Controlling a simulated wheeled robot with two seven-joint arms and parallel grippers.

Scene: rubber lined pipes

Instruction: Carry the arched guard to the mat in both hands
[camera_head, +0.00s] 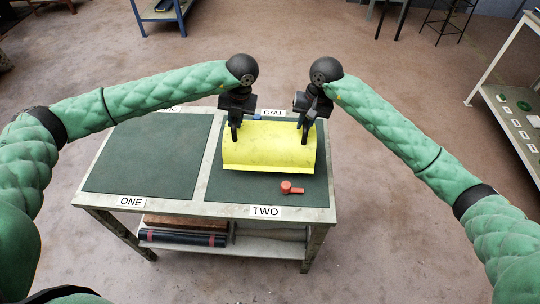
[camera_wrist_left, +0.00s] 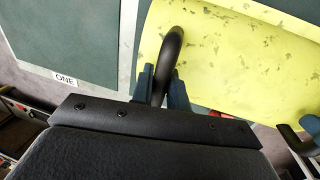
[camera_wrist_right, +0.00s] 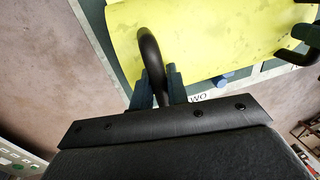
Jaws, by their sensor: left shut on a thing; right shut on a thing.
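The arched guard (camera_head: 268,146) is a yellow curved sheet with a black loop handle near each end. It is at the mat marked TWO (camera_head: 225,188), on the right half of the table; I cannot tell whether it touches the mat. My left gripper (camera_head: 235,122) is shut on the guard's left handle, which shows in the left wrist view (camera_wrist_left: 170,60). My right gripper (camera_head: 306,122) is shut on the right handle, which shows in the right wrist view (camera_wrist_right: 150,60). The mat marked ONE (camera_head: 148,155) is bare.
A red-orange object (camera_head: 291,188) lies on mat TWO in front of the guard. A small blue thing shows behind the guard in the right wrist view (camera_wrist_right: 222,80). A dark roll (camera_head: 183,238) lies on the table's lower shelf. A shelf rack (camera_head: 515,120) stands at the right.

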